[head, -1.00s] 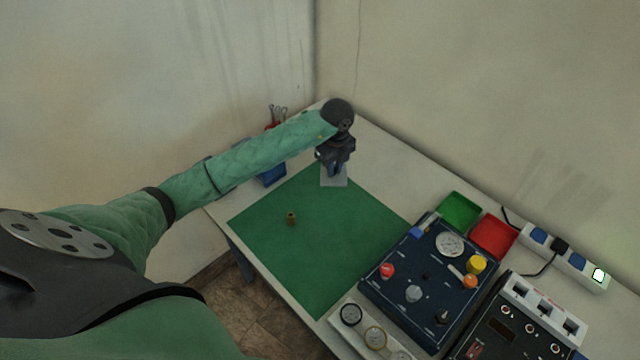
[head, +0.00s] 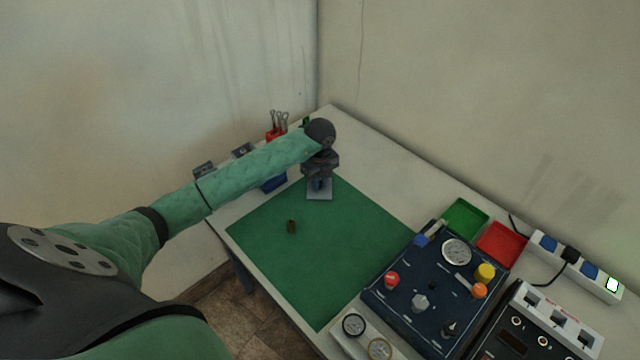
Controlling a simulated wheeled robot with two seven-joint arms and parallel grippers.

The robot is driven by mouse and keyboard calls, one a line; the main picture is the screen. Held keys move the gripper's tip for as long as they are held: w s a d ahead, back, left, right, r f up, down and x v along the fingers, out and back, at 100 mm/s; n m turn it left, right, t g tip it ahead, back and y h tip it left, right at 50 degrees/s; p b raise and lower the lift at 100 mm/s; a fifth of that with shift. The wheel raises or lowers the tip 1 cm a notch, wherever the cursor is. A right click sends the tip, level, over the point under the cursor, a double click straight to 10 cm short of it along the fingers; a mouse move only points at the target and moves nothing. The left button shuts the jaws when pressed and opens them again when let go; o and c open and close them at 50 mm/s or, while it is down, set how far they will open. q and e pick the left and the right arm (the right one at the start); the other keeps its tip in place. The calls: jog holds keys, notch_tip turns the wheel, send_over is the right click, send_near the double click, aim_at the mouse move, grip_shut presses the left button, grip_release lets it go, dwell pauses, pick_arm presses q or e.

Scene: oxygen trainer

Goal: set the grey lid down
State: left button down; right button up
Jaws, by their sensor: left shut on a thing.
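The grey lid (head: 319,195) is a flat, light grey square under my left gripper, at the far corner of the green mat (head: 330,255). My left gripper (head: 319,184) points down and is shut on the lid's upper part, which the fingers mostly hide. The lid looks level; I cannot tell whether it touches the mat or hangs just above it. My right gripper is not in view.
The mat's middle is clear.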

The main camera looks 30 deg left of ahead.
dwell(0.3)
pick_arm(q)
jog(key=c, duration=1.3)
grip_release()
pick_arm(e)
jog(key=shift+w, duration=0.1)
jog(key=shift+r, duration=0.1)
pick_arm(q)
jog(key=shift+r, duration=0.3)
jog(key=shift+r+p, duration=2.45)
jog(key=shift+r, duration=3.35)
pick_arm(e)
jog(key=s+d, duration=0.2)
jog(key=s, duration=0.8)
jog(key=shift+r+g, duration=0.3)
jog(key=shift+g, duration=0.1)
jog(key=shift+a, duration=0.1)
